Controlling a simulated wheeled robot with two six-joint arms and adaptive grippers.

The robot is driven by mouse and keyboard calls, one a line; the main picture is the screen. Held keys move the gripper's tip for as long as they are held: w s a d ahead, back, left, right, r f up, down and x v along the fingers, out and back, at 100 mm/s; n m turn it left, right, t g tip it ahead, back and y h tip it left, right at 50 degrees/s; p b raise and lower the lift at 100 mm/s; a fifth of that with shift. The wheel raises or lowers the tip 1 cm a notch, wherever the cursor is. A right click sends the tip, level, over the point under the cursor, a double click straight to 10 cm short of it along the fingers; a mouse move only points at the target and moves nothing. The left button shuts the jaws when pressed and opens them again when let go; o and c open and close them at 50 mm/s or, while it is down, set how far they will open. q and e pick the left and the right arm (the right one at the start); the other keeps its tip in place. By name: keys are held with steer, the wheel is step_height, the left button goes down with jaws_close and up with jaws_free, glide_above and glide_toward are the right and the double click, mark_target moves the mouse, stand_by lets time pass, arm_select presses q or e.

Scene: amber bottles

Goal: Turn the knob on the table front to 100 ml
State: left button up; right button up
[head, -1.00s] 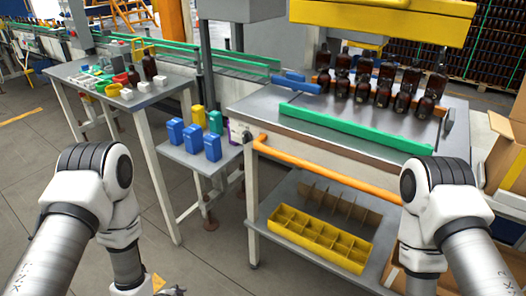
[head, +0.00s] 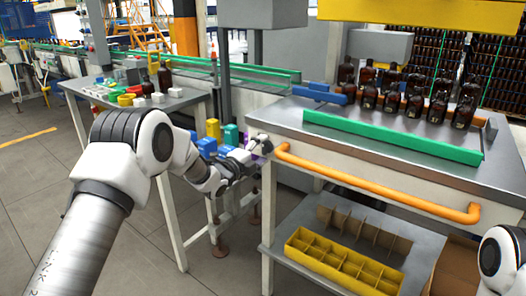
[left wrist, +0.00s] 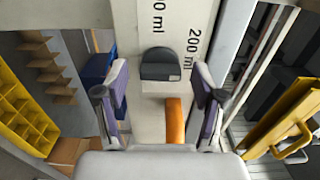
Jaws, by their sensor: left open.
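The dark grey knob (left wrist: 160,64) shows in the left wrist view, on the pale table front. A "200 ml" label is printed to its right, and another label, partly cut off and ending in "0 ml", is above it. My left gripper (left wrist: 160,85) is open, with one finger on each side of the knob in this view; I cannot tell whether they touch it. In the head view my left gripper (head: 254,154) is at the left end of the table front, and the knob is hidden or too small to make out. My right gripper is out of view.
An orange rail (head: 375,186) runs along the table front, just right of my left gripper. Amber bottles (head: 412,101) stand on the table behind a green bar (head: 390,138). A yellow divided crate (head: 343,263) sits on the shelf below. Blue containers (head: 206,146) stand behind my left forearm.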

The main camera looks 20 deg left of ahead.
arm_select(q)
steer(key=shift+w+d, duration=0.15)
steer(key=shift+w, duration=0.1)
steer(key=c, duration=1.2)
steer(key=shift+o, duration=0.3)
